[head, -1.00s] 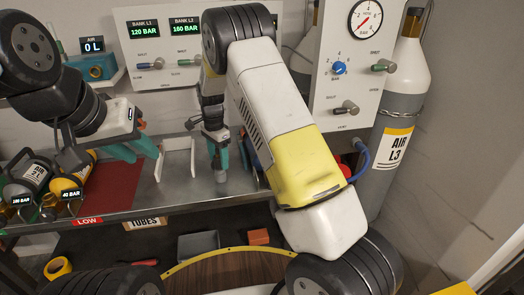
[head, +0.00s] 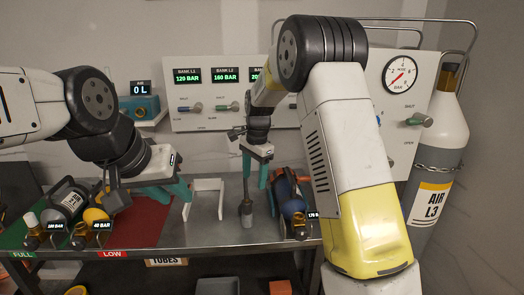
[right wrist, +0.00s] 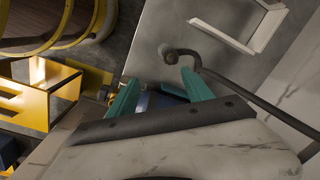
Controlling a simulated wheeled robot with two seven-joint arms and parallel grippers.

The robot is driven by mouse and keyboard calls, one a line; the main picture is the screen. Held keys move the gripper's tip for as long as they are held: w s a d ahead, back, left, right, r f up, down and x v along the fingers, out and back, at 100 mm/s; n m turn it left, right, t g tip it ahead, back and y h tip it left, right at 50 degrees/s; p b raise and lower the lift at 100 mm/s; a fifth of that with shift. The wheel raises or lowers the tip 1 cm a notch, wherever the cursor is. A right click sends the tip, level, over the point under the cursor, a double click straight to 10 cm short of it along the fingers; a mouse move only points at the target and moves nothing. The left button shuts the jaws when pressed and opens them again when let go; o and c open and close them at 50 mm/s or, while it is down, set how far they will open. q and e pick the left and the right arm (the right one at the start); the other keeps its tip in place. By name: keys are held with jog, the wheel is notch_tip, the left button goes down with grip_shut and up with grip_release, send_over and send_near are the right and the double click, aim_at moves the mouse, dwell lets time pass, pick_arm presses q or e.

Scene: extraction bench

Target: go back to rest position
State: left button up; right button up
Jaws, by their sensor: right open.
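My right gripper (head: 259,203) hangs over the steel bench with its two teal fingers apart. In the right wrist view the fingers (right wrist: 160,85) are also spread, with nothing clamped between them. A dark hose end (head: 247,213) is close by its fingers in the head view; contact cannot be told. A blue cylinder (head: 291,192) lies just right of this gripper. My left gripper (head: 176,190) is low over the bench near the red mat, with teal fingers partly hidden or overlapping, so its opening is unclear.
Cylinders with gauge tags, including a yellow one (head: 95,216), lie at the left on the green and red mats (head: 145,222). A white bracket (head: 205,186) stands between the grippers. The valve panel (head: 215,122) is behind; the AIR L3 bottle (head: 436,195) stands right.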

jog(key=s+d+r+n+t+y, duration=0.2)
jog(key=s+d+r+n, duration=0.45)
jog(key=s+r, duration=0.65)
jog(key=s+d+n+t, duration=0.1)
jog(key=s+d+n, duration=0.1)
jog(key=s, duration=0.6)
jog(key=s+d+r+n+t, duration=0.1)
jog(key=s+d+n+t, duration=0.1)
jog(key=s, duration=0.6)
jog(key=shift+s+d+r+t+h, duration=0.2)
jog(key=shift+s+d+t+h, duration=0.15)
jog(key=shift+d, duration=0.55)
jog(key=shift+n, duration=0.25)
